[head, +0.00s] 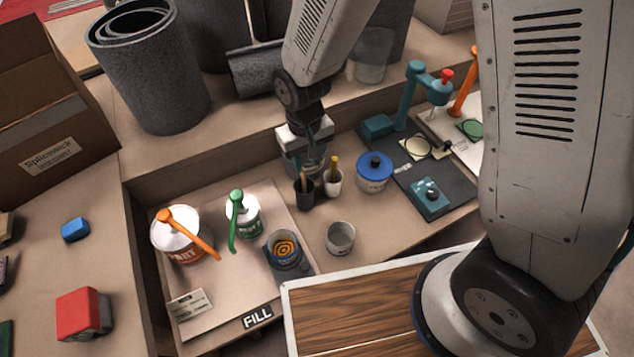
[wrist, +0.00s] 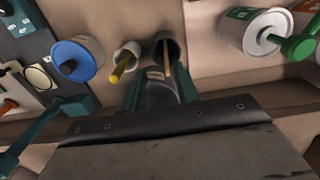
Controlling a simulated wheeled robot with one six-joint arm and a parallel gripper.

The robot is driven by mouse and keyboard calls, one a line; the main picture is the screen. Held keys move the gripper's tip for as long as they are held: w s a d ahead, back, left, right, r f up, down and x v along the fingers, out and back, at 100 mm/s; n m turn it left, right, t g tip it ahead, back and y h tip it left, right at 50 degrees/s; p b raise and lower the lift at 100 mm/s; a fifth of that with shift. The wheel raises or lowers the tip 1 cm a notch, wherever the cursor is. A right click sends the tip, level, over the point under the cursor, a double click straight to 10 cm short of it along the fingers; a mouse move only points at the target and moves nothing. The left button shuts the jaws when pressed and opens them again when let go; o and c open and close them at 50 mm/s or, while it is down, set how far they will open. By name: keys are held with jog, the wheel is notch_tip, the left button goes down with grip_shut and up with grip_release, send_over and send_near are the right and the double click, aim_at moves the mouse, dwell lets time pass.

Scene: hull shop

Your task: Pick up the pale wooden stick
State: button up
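The pale wooden stick (wrist: 167,58) stands in a small dark cup (wrist: 171,42) and leans slightly. In the head view the dark cup (head: 304,193) is on the bench and the stick (head: 303,175) shows only in part under my gripper. My gripper (head: 305,165) is above the cup, pointing down. In the wrist view its two teal fingers (wrist: 160,88) are apart, with the stick's upper end near the gap between them. I cannot tell whether a finger touches the stick.
A white cup with a yellow-handled tool (head: 333,180) stands close to the right of the dark cup. A blue-lidded tin (head: 374,173), an empty grey cup (head: 340,238) and a green-handled tin (head: 243,216) stand around. A raised shelf with dark rolls (head: 150,70) is behind.

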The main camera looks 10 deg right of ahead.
aim_at(303, 177)
jog(key=f, duration=0.5)
jog(key=a+f, duration=0.1)
jog(key=f, duration=0.1)
jog(key=shift+w+f, duration=0.35)
jog(key=shift+f, duration=0.05)
grip_shut()
